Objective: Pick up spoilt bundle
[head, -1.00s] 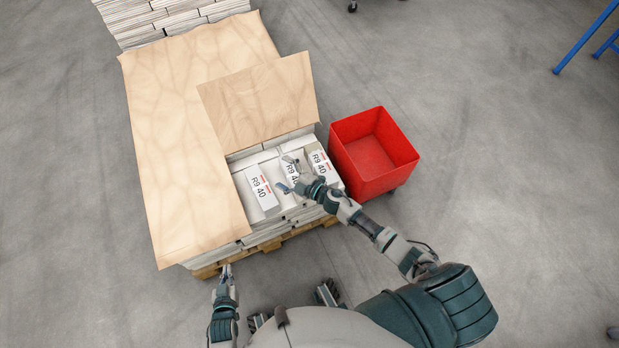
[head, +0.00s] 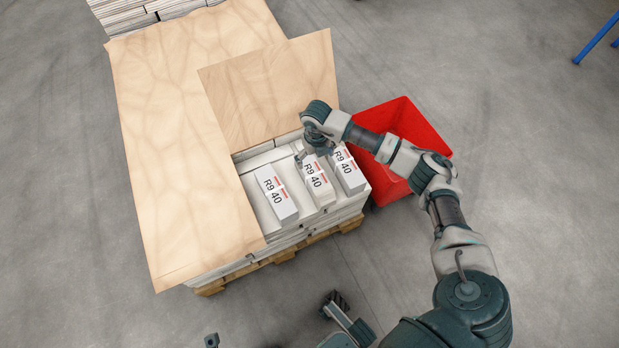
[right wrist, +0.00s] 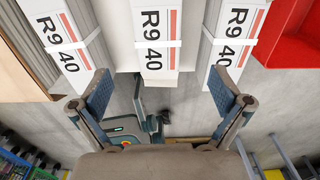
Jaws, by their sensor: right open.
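Three white bundles with "R9 40" labels and red marks lie side by side on the stack: a left bundle (head: 276,193), a middle bundle (head: 319,182) and a right bundle (head: 347,170). I cannot tell which one is spoilt. My right gripper (head: 303,158) is open and empty, over the far end of the middle bundle. In the right wrist view, the middle bundle (right wrist: 154,35) lies ahead between the open fingers (right wrist: 160,95), with the left bundle (right wrist: 62,40) and right bundle (right wrist: 230,40) on either side.
The stack stands on a wooden pallet (head: 285,255). Brown cover sheets (head: 175,150) lie over its left and far parts. A red bin (head: 415,118) stands close to its right, partly behind my right arm.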

